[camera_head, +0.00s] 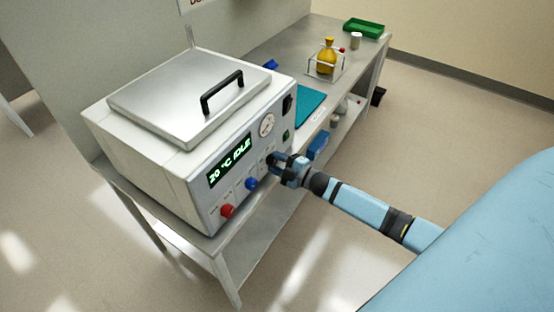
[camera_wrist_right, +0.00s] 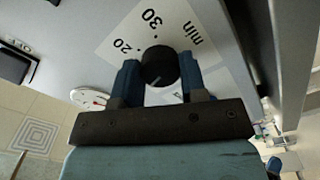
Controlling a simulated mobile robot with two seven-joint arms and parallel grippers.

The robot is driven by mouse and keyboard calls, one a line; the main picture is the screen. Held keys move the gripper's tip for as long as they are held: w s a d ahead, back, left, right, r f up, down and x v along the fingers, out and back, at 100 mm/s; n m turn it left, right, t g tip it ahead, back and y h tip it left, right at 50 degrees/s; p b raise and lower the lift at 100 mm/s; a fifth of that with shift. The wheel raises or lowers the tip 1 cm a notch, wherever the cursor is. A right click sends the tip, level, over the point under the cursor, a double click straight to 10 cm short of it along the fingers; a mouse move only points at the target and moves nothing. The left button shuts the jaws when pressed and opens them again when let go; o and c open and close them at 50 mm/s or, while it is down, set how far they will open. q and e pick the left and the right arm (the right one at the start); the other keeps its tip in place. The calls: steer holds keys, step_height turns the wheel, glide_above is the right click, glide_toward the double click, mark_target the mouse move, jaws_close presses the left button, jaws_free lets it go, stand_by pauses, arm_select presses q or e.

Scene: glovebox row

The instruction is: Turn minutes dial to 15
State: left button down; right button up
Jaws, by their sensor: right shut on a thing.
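The minutes dial (camera_wrist_right: 158,66) is a dark round knob with a pale pointer line, on a white scale plate (camera_wrist_right: 122,40) marked "20", "30" and "min". My right gripper (camera_wrist_right: 158,82) is shut on the dial, one blue finger on each side. The pointer line shows near the knob's lower edge, and the mark it faces is hidden by the gripper. In the head view my right gripper (camera_head: 276,160) covers the dial at the right end of the front panel. My left gripper is not in view.
The white bath unit (camera_head: 150,165) has a lid with a black handle (camera_head: 222,92), a display reading "20 °C IDLE" (camera_head: 230,160), a red knob (camera_head: 227,211), a blue knob (camera_head: 251,184) and a gauge (camera_head: 267,125). A yellow flask (camera_head: 327,57) stands on the bench behind.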

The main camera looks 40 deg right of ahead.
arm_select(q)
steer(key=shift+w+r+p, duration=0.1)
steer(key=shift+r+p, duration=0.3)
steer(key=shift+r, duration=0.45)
arm_select(e)
steer(key=shift+m, duration=1.3)
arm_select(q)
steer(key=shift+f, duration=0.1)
arm_select(e)
steer(key=shift+m, duration=0.3)
steer(key=o, duration=0.9)
steer(key=shift+o, duration=0.2)
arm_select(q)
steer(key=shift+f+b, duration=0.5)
arm_select(e)
steer(key=v, duration=1.4)
